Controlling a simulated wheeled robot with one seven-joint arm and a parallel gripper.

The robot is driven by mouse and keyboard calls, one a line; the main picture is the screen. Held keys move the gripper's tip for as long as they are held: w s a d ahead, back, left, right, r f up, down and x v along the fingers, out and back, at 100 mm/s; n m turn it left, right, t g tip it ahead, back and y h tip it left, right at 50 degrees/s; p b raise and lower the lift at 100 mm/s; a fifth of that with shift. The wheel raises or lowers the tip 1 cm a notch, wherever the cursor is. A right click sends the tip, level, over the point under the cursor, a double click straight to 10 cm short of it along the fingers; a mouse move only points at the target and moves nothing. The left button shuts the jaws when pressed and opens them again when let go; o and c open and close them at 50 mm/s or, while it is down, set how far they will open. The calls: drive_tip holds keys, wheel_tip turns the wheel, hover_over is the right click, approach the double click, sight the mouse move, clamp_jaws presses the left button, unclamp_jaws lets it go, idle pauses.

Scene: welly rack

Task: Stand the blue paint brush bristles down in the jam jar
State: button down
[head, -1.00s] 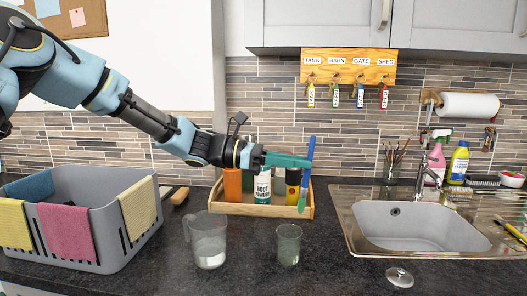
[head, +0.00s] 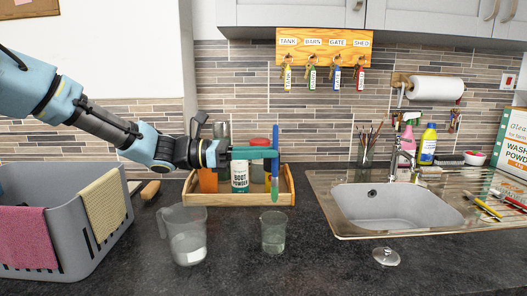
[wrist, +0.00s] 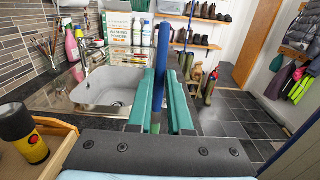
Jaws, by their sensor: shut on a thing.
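The blue paint brush (head: 275,138) is upright in my gripper (head: 270,152), which is shut on it. Its lower end hangs in front of the wooden tray and above the counter. In the wrist view the blue brush (wrist: 161,50) stands between the teal fingers (wrist: 160,110). A glass jar (head: 366,156) with several brushes stands at the back, left of the tap, and looks like the jam jar. A clear glass vessel (head: 274,233) stands on the counter below the held brush, apart from it. The bristles are hard to make out.
A wooden tray (head: 220,200) with bottles lies under my gripper. A clear jug (head: 184,240) and grey basket (head: 85,235) stand to the left. The sink (head: 395,210) is to the right, with a metal strainer (head: 386,256) in front. Counter between tray and sink is clear.

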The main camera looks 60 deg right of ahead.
wheel_tip(320, 180, down, 9)
drive_tip(key=b, duration=0.4)
idle(0.5)
drive_tip(key=c, duration=0.8)
unclamp_jaws()
drive_tip(key=shift+o, duration=0.2)
drive_tip(key=b+v, duration=0.2)
drive_tip(key=v, duration=0.8)
drive_tip(key=shift+w+a+b, duration=0.2)
drive_tip(key=shift+w+b, duration=0.1)
